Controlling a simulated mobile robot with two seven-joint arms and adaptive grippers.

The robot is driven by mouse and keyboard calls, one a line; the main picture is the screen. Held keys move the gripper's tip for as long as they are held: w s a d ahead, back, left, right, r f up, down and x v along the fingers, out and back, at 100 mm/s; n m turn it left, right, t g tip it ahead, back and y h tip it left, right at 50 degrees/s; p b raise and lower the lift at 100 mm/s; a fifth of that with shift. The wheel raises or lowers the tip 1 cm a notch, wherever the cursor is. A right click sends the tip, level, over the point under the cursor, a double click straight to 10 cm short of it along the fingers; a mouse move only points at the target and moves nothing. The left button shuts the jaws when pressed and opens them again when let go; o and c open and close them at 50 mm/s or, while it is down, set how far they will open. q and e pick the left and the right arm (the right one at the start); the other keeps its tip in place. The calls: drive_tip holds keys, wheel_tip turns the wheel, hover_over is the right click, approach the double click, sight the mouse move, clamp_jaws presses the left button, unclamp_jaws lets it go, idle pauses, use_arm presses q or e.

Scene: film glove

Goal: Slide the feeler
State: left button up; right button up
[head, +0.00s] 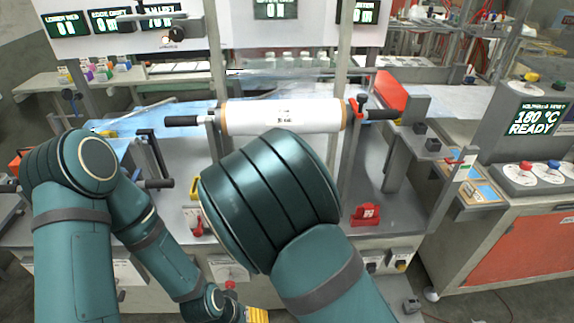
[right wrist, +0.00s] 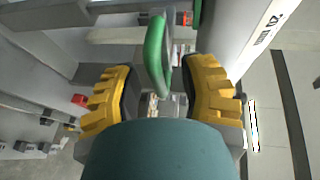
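I cannot tell for sure which part is the feeler. A green loop-shaped handle (right wrist: 154,52) stands between the yellow fingers of my right gripper (right wrist: 157,78) in the right wrist view. The fingers are open, with a gap on each side of the loop. In the head view my right forearm hides most of that gripper and the loop. My left gripper (head: 257,315) shows only as a yellow edge at the bottom of the head view, low in front of the machine; its opening is hidden.
A white film roll (head: 285,115) lies on a horizontal shaft across the machine. A red clamp (head: 366,214) sits on the machine's deck at right. A sealer console (head: 533,140) reading 180 °C READY stands further right. Black-handled levers (head: 152,183) stick out at left.

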drive_tip(key=v, duration=1.2)
drive_tip(key=s+d+f+n+g+y, duration=0.1)
drive_tip(key=d+f+n+g, duration=0.15)
drive_tip(key=f, duration=0.35)
drive_tip(key=d+f+n+g+y, duration=0.2)
drive_tip(key=d+f+n, duration=0.2)
drive_tip(key=f, duration=0.2)
drive_tip(key=s+d+f+n+g+y, duration=0.1)
drive_tip(key=d+f+n+g, duration=0.15)
drive_tip(key=f, duration=0.45)
drive_tip(key=s+d+f+n+g+y, duration=0.2)
drive_tip(key=s+f+n+g, duration=0.1)
drive_tip(key=s, duration=0.5)
drive_tip(key=s+d+f+n+g+y, duration=0.2)
drive_tip(key=s+f+n, duration=0.4)
drive_tip(key=s, duration=0.3)
drive_tip(key=shift+s+d+n+g+y, duration=0.15)
drive_tip(key=shift+d+n+g+y, duration=0.1)
drive_tip(key=shift+n+g+y, duration=0.45)
